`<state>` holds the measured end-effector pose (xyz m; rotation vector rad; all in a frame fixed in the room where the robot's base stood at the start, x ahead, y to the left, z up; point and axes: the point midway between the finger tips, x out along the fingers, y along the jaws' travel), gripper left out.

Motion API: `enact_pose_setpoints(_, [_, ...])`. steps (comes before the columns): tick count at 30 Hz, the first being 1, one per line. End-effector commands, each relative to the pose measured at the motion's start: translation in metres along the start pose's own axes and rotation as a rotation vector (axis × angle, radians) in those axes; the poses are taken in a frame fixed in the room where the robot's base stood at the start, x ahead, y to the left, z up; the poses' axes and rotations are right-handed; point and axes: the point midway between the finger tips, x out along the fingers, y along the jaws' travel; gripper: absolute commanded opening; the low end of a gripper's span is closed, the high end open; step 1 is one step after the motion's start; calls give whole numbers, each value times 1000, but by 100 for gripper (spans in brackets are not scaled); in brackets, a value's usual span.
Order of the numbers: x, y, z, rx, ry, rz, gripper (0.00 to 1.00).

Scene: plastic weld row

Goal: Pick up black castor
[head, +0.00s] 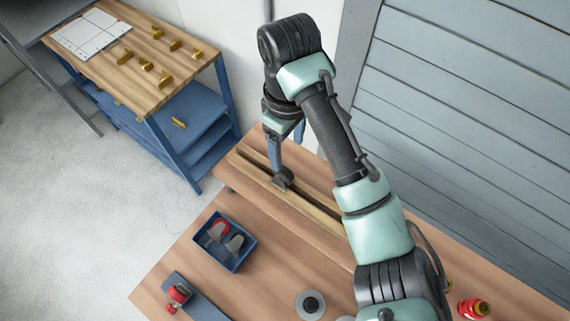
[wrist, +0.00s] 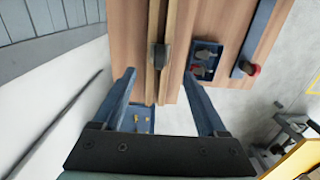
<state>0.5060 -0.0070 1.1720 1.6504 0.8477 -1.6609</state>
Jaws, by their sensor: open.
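A black castor (head: 283,179) stands at the slot between the wooden rails on the workbench. In the wrist view the castor (wrist: 159,56) shows as a dark shape just beyond the fingertips, roughly centred between them. My gripper (head: 285,150) points down over the bench with its blue fingers close to the castor. In the wrist view my gripper (wrist: 158,76) has its fingers wide apart with nothing held between them.
A blue tray (head: 224,267) holds red and grey castors. A red-wheeled castor (head: 177,294) sits on a blue block nearby. A grey disc (head: 310,304) and red fittings (head: 473,308) are near the front. A side table (head: 150,85) carries brass parts. A slatted wall (head: 470,110) stands behind.

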Motion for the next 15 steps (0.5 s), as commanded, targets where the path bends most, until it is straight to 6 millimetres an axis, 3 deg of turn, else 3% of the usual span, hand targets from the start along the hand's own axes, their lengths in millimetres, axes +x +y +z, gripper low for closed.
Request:
enact_pose_setpoints(1, [17,-3,-1,-3,0,-7,75])
enact_pose_setpoints(5, [43,-2,-2,0,3,-4,75])
enact_pose_setpoints(15, [67,1,-3,2,2,1,75])
